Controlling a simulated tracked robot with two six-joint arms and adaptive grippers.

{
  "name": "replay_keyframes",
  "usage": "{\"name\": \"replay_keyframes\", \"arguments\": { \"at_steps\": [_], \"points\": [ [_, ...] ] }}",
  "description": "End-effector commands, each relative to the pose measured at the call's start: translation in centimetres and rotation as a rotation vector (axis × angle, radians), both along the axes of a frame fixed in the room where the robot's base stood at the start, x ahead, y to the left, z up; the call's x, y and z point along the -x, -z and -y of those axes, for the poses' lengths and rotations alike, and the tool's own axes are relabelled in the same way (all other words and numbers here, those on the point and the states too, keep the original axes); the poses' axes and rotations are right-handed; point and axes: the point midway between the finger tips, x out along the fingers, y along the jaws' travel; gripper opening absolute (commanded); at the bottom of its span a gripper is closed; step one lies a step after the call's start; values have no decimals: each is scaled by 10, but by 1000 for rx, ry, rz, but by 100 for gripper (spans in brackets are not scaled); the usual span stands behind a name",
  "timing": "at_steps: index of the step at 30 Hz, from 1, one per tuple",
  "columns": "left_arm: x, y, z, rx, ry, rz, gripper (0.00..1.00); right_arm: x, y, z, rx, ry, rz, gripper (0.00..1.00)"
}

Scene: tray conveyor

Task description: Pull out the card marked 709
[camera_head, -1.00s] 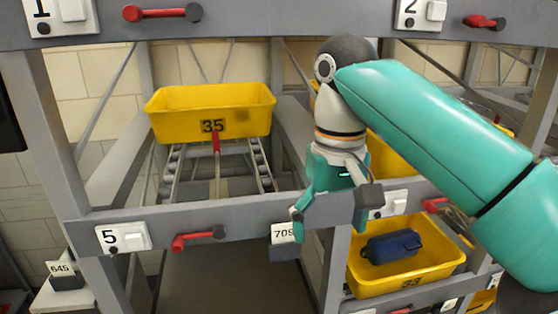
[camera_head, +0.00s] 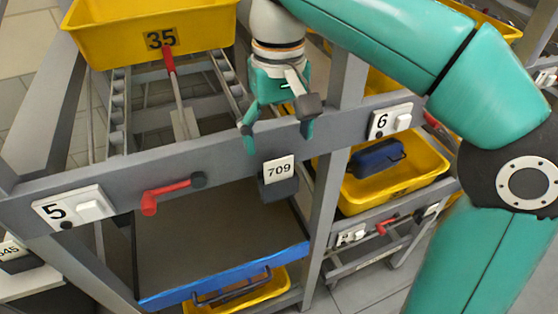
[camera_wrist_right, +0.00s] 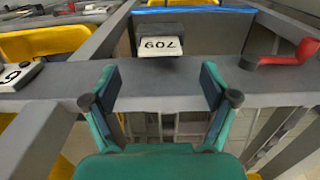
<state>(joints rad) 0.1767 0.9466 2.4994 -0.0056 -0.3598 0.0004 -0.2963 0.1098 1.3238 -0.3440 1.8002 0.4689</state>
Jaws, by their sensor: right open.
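The card marked 709 (camera_head: 278,167) is white and stands in a dark holder (camera_head: 280,188) on the front of the grey shelf beam. In the right wrist view the card (camera_wrist_right: 160,46) appears upside down, beyond the fingertips and between them. My right gripper (camera_head: 279,134) is open and empty, pointing down just above the card in the head view. In the right wrist view its two fingers (camera_wrist_right: 160,90) are spread wide over the beam, apart from the card. My left gripper is not in view.
The grey beam (camera_head: 232,150) carries a red lever (camera_head: 165,195), label 5 (camera_head: 68,208) and label 6 (camera_head: 390,121). Yellow bin 35 (camera_head: 150,45) sits above. A yellow bin (camera_head: 400,178) with a blue case (camera_head: 377,158) is at right. A card 645 (camera_head: 12,250) stands at left.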

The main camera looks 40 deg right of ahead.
Motion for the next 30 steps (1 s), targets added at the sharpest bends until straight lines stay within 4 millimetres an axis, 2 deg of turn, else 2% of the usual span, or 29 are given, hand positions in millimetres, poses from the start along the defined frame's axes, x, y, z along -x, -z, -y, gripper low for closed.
{"name": "replay_keyframes", "arguments": {
  "at_steps": [3, 9, 15, 23, 24, 26, 30],
  "points": [
    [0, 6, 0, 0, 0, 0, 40, 1, 24, 1, 0, 2, -4, 85],
    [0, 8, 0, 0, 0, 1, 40, 1, 51, 1, 0, 2, -2, 85],
    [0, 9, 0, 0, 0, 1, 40, 0, 64, 1, 0, 2, -1, 85],
    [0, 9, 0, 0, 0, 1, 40, 0, 65, 0, -1, 2, 0, 85],
    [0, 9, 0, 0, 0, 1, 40, 0, 65, 1, -1, 2, 0, 84],
    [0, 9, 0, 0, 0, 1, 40, 0, 64, 1, -1, 2, 0, 74],
    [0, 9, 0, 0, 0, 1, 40, 0, 64, 1, 0, 2, 0, 50]
  ]
}}
